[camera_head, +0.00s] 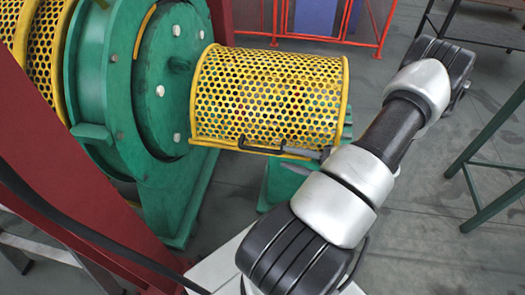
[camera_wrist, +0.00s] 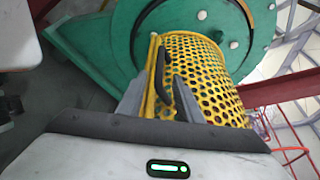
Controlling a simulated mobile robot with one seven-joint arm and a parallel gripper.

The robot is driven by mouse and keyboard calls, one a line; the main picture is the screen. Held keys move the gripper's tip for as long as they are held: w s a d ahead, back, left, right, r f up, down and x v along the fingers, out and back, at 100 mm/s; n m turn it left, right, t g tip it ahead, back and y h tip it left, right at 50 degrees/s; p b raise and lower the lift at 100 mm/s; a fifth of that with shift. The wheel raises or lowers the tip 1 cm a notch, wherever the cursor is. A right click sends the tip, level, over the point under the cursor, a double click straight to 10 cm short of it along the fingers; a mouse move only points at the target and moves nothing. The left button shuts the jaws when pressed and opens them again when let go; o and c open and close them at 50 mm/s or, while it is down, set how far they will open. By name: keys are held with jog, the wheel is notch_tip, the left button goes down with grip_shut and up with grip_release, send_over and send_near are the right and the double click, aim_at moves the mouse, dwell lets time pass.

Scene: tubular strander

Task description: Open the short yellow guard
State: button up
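The short yellow guard (camera_head: 270,95) is a perforated, curved cover beside the green round housing, and it looks closed over the parts inside. Its dark handle (camera_head: 250,148) sits along the lower front edge. In the wrist view, the guard (camera_wrist: 205,75) fills the middle and the handle (camera_wrist: 162,80) shows between my two fingers. My gripper (camera_wrist: 159,75) is open, with one finger on each side of the handle and gaps visible. I cannot tell how deep the handle lies between the fingers. In the head view, my arm hides most of the gripper; grey fingertips (camera_head: 298,160) show right of the handle.
The green housing (camera_head: 115,70) stands left of the guard, with a longer yellow perforated cover (camera_head: 45,45) beyond it. A dark red beam (camera_head: 75,170) crosses the left front. A red rail (camera_head: 310,40) is behind, and a green frame (camera_head: 480,170) stands right. Grey floor is open between.

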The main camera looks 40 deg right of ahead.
aim_at(269, 152)
jog(key=b+x, duration=0.1)
jog(key=x, duration=0.9)
jog(key=shift+w+a+f, duration=0.1)
jog(key=shift+w+a, duration=0.1)
jog(key=shift+w, duration=0.05)
grip_shut()
